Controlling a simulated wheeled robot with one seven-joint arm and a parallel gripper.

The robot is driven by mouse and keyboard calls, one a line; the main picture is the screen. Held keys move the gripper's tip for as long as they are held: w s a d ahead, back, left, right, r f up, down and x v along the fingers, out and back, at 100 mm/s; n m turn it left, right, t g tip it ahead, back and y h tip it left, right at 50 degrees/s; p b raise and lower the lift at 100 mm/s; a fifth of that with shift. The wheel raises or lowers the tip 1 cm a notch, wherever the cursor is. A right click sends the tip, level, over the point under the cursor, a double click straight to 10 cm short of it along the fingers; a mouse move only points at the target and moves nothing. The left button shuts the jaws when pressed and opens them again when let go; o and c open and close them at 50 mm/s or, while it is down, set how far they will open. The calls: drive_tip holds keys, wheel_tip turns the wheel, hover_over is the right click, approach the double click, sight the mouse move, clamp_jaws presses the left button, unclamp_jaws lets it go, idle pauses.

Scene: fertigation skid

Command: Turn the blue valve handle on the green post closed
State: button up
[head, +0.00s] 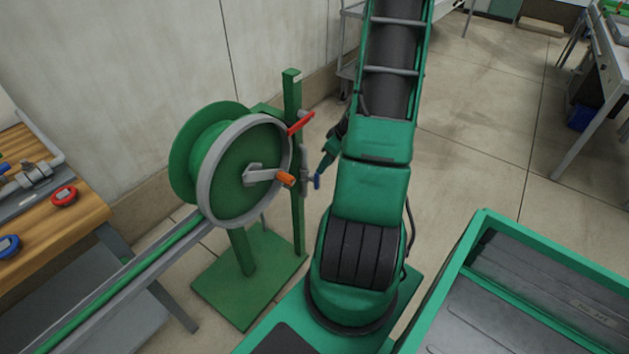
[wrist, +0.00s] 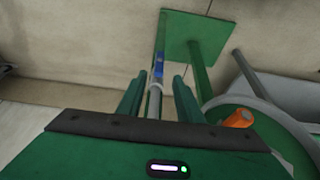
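The green post (head: 297,205) stands upright beside the hose reel and carries a grey pipe (head: 304,165). The blue valve handle (head: 317,181) is low on the pipe, pointing roughly up and down in the head view. A red handle (head: 301,123) is higher on the same post. My gripper (head: 325,163) is just right of the blue handle, partly hidden by my arm. In the wrist view its two green fingers (wrist: 161,77) are spread apart. The blue handle (wrist: 158,68) and grey pipe (wrist: 154,102) show in the gap between them; contact is not visible.
A green hose reel (head: 222,168) with an orange crank knob (head: 286,179) stands close left of the post; the knob also shows in the wrist view (wrist: 238,119). A wooden workbench (head: 75,215) is at the left. The wall (head: 285,40) is behind. Open floor (head: 480,145) lies right.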

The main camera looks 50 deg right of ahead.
sight(318, 176)
drive_tip(key=shift+x, duration=5.5)
drive_tip(key=shift+d, duration=0.15)
drive_tip(key=shift+c, duration=0.4)
clamp_jaws()
